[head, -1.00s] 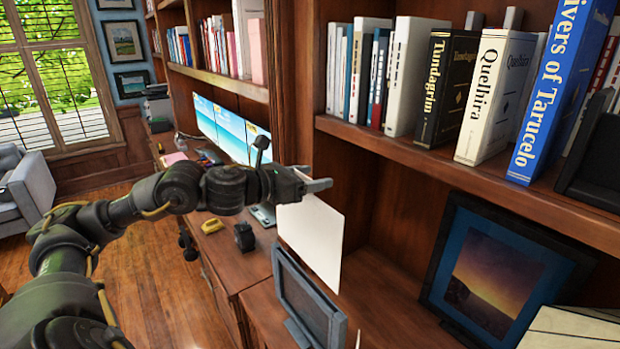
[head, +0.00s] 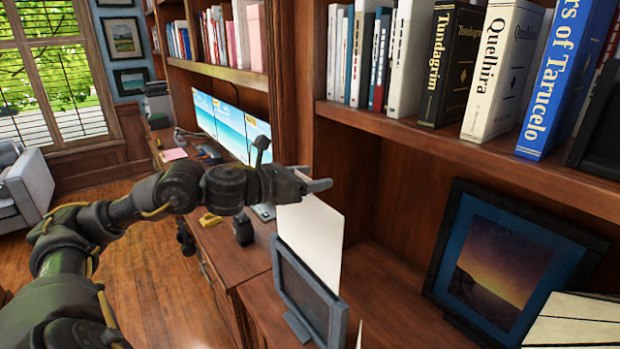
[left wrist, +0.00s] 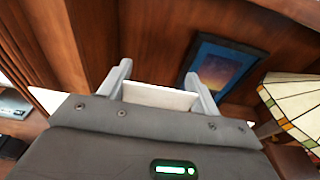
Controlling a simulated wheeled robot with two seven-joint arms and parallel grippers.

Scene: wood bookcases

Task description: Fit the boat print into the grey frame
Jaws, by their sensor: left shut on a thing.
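My left gripper (head: 316,185) is shut on the top edge of a white sheet (head: 312,235), which looks like the boat print. The sheet hangs down with a blank side towards the head view; no boat picture shows. In the left wrist view the sheet (left wrist: 158,96) shows as a pale strip between the two fingers. The grey frame (head: 338,325) stands upright on the wooden counter below the gripper. The frame overlaps the sheet's lower part in the head view; I cannot tell whether they touch. My right gripper is not in view.
A dark-framed sunset picture (head: 500,262) leans at the back of the counter. A stained-glass lampshade (left wrist: 292,98) stands at the right. A shelf (head: 430,142) of books overhangs the counter. A desk with monitors (head: 228,125) lies beyond. Bare counter shows beside the frame.

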